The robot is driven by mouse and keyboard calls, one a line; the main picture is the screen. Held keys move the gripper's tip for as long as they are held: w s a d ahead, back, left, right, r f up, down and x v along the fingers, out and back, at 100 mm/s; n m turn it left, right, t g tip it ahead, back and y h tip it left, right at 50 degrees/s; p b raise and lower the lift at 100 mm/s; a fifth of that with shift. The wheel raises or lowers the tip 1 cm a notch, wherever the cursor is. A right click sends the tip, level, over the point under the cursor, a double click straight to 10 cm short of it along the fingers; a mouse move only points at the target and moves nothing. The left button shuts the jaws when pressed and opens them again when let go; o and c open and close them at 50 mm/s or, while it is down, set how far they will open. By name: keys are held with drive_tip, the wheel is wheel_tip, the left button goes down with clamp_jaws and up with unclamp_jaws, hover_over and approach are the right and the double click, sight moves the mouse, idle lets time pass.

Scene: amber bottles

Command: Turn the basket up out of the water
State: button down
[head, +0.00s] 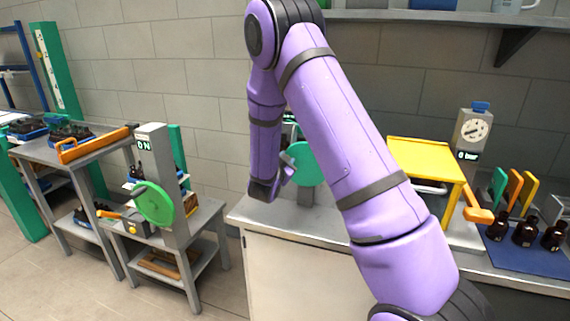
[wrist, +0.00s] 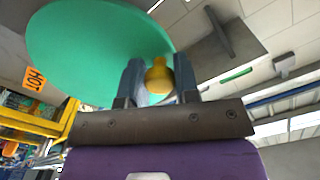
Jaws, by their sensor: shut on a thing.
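A green wheel (head: 302,163) stands on the counter in the head view, partly hidden behind my purple arm. In the wrist view the green wheel (wrist: 95,40) fills the upper left, with a yellow knob (wrist: 158,78) at its edge. My gripper (wrist: 157,68) has one finger on each side of this knob and is shut on it. In the head view my gripper (head: 287,172) is at the left part of the wheel, and its fingers are too small to make out. I cannot make out the basket or the water in either view.
A yellow stand (head: 424,155), a gauge (head: 472,130) reading 0 bar and dark bottles (head: 526,230) on a blue mat are at the right. A second green wheel (head: 154,204) is on a stand at the left. An orange HOT label (wrist: 34,78) shows in the wrist view.

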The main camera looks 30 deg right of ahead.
sight(299, 148)
drive_tip(key=shift+s+d+r+m, duration=0.2)
drive_tip(key=shift+r+m, duration=0.3)
drive_tip(key=shift+m, duration=0.35)
drive_tip(key=shift+s+d+r+m, duration=0.1)
drive_tip(key=shift+s+r+m, duration=0.1)
drive_tip(key=shift+r+m, duration=0.45)
drive_tip(key=shift+s+d+r+m, duration=0.2)
drive_tip(key=shift+s+m, duration=0.05)
drive_tip(key=shift+m, duration=0.55)
drive_tip(key=shift+s+d+r+m, duration=0.15)
drive_tip(key=shift+s+d+m, duration=0.05)
drive_tip(key=shift+m, duration=0.6)
drive_tip(key=shift+s+d+r+m, duration=0.25)
drive_tip(key=shift+s+m, duration=0.1)
drive_tip(key=shift+m, duration=0.5)
drive_tip(key=shift+s+d+r+m, duration=0.2)
drive_tip(key=shift+s+d+m, duration=0.1)
drive_tip(key=shift+m, duration=0.55)
drive_tip(key=shift+s+d+r+m, duration=0.1)
drive_tip(key=shift+s+d+m, duration=0.25)
drive_tip(key=shift+m, duration=0.5)
drive_tip(key=shift+s+d+r+m, duration=0.1)
drive_tip(key=shift+s+d+m, duration=0.1)
drive_tip(key=shift+s+m, duration=0.45)
drive_tip(key=shift+w+m, duration=0.1)
drive_tip(key=shift+m, duration=0.3)
drive_tip(key=c, duration=0.8)
unclamp_jaws()
drive_tip(key=shift+c, duration=0.2)
